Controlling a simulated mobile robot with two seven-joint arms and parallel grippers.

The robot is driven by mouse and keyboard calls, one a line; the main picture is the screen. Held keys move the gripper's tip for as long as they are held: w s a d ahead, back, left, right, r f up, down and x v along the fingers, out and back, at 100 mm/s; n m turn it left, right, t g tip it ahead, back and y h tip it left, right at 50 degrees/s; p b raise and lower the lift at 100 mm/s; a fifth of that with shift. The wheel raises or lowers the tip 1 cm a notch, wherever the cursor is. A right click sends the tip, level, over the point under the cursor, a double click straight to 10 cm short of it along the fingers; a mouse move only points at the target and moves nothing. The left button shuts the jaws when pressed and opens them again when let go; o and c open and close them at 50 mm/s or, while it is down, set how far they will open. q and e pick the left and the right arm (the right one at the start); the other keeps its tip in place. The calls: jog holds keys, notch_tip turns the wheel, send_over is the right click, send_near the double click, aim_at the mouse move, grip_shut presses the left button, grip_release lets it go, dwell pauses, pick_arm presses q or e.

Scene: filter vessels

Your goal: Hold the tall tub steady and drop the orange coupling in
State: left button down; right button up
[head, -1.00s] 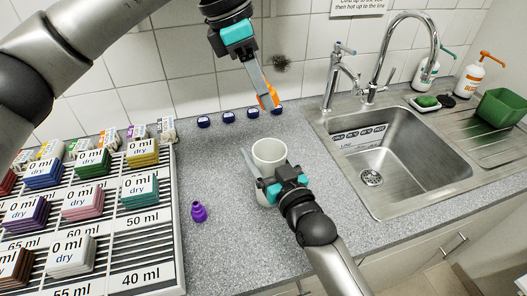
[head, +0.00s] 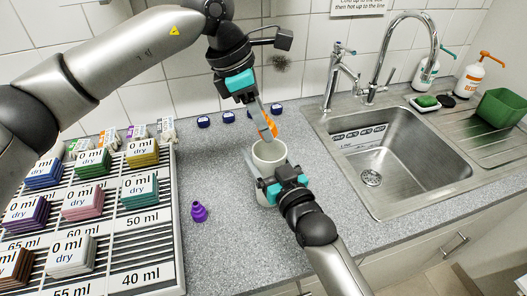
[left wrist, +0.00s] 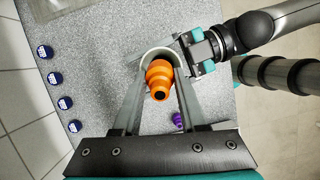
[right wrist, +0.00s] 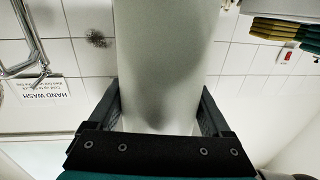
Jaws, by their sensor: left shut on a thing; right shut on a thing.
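The tall tub (head: 268,151) is a pale, open-topped cylinder standing upright on the counter. My right gripper (head: 268,184) is shut around its side; the tub's wall (right wrist: 165,60) fills the middle of the right wrist view between the fingers. My left gripper (head: 268,130) is shut on the orange coupling (head: 270,122), which hangs just above the tub's mouth. In the left wrist view the stepped orange coupling (left wrist: 159,78) sits between the fingertips, over the tub's rim (left wrist: 161,50). The tub's inside is mostly hidden.
A purple coupling (head: 199,211) stands on the counter left of the tub. Several dark blue caps (head: 228,117) line the wall. A rack (head: 150,250) of labelled coloured stacks is at left. A steel sink (head: 385,160) is at right.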

pick_arm(q)
jog(key=shift+f, duration=1.4)
jog(key=shift+c, duration=1.8)
grip_release()
jog(key=v, duration=1.2)
